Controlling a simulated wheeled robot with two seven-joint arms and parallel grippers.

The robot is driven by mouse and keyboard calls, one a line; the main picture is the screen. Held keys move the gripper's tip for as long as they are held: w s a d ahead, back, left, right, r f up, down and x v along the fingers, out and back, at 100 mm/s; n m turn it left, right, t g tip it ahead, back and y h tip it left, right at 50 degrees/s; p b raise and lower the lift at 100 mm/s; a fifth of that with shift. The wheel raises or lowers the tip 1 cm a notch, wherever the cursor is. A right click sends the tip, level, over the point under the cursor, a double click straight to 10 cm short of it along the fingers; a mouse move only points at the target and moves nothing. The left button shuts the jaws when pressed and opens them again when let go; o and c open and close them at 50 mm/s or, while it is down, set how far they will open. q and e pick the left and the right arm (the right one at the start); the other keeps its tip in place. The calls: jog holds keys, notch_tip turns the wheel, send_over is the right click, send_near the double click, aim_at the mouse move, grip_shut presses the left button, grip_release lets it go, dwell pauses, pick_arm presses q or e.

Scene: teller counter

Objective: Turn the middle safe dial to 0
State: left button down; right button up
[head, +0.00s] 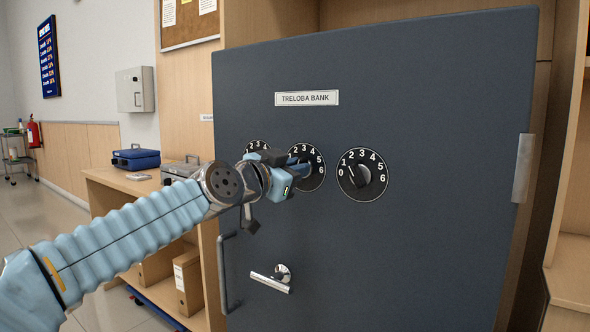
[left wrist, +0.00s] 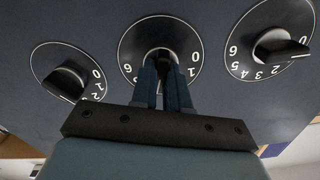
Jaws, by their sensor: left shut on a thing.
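The middle safe dial (head: 318,170) is a round black dial with white numbers on the dark grey safe door (head: 430,240). In the head view my left gripper (head: 290,180) covers its left part and knob. In the left wrist view, which is turned over, my left gripper (left wrist: 163,85) is shut on the knob of the middle dial (left wrist: 185,37). The fingers hide most of that knob, so I cannot read its setting. The numbers 6, 0 and 1 show around them. My right gripper is not in view.
The right dial (head: 362,174) is fully visible; the left dial (head: 257,146) is mostly behind my gripper. A silver lever handle (head: 272,281) and a bar handle (head: 226,270) sit lower on the door. A wooden counter (head: 118,182) with a blue box (head: 136,158) stands left.

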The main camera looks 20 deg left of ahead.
pick_arm(q)
jog(key=n+p, duration=0.1)
jog(key=n, duration=1.3)
jog(key=n+p, duration=0.1)
jog(key=n, duration=0.7)
jog(key=shift+w+a+f+p, duration=0.1)
jog(key=shift+a+f+p, duration=0.05)
jog(key=shift+a+p, duration=0.2)
jog(key=c, duration=1.1)
grip_release()
jog(key=b+v, duration=0.1)
jog(key=v, duration=1.2)
jog(key=shift+s+a, duration=0.1)
jog(key=shift+s, duration=0.3)
